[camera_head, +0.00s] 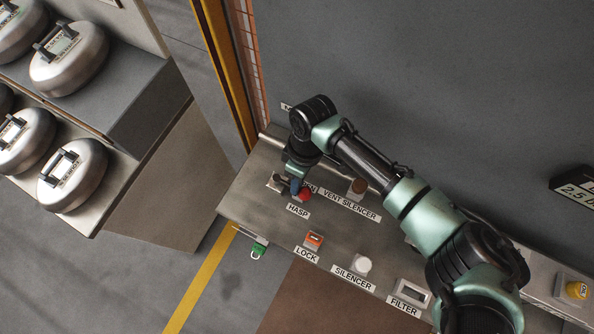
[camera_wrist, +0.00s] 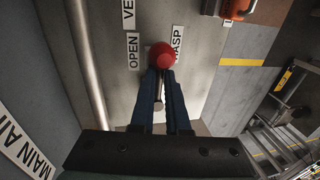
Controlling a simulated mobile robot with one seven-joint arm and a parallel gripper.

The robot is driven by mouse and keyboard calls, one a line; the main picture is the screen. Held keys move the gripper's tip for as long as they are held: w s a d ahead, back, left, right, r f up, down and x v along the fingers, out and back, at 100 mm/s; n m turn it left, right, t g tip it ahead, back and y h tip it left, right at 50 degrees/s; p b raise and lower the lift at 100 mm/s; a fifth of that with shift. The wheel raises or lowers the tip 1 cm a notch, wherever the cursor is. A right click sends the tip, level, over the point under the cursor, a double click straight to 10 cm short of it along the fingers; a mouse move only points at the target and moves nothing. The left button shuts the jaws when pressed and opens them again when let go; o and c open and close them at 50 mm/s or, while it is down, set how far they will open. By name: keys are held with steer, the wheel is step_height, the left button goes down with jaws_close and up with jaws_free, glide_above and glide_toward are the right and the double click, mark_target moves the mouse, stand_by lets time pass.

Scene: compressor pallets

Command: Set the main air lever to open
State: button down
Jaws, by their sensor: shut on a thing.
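The main air lever's red ball knob (camera_wrist: 162,55) shows at the tips of my gripper (camera_wrist: 161,74) in the wrist view. The two dark blue fingers are shut on the lever, one on each side. The knob lies between the OPEN label (camera_wrist: 133,51) and the HASP label (camera_wrist: 177,45). In the head view the red knob (camera_head: 305,195) shows just right of my gripper (camera_head: 295,187), above the HASP label. The MAIN AIR label (camera_wrist: 27,150) is at the lower left of the wrist view. The lever's pivot is mostly hidden by my fingers and wrist.
The grey panel (camera_head: 250,198) also carries a brown vent silencer (camera_head: 357,187), an orange lock (camera_head: 314,239), a white silencer (camera_head: 362,264) and a filter (camera_head: 412,290). Metal canisters (camera_head: 72,180) stand on shelves at left.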

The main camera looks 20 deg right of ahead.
steer(key=shift+s+d+f, duration=0.25)
steer(key=shift+s+d, duration=0.15)
steer(key=c, duration=0.9)
jaws_free()
steer(key=shift+r, duration=0.1)
steer(key=shift+w+r, duration=0.1)
steer(key=shift+r, duration=0.15)
steer(key=r, duration=0.4)
steer(key=w+d+r, duration=0.1)
steer(key=r, duration=0.3)
steer(key=d+r, duration=0.1)
steer(key=r, duration=0.3)
steer(key=shift+w+r+b, duration=0.15)
steer(key=shift+w+b, duration=0.1)
steer(key=shift+b, duration=0.05)
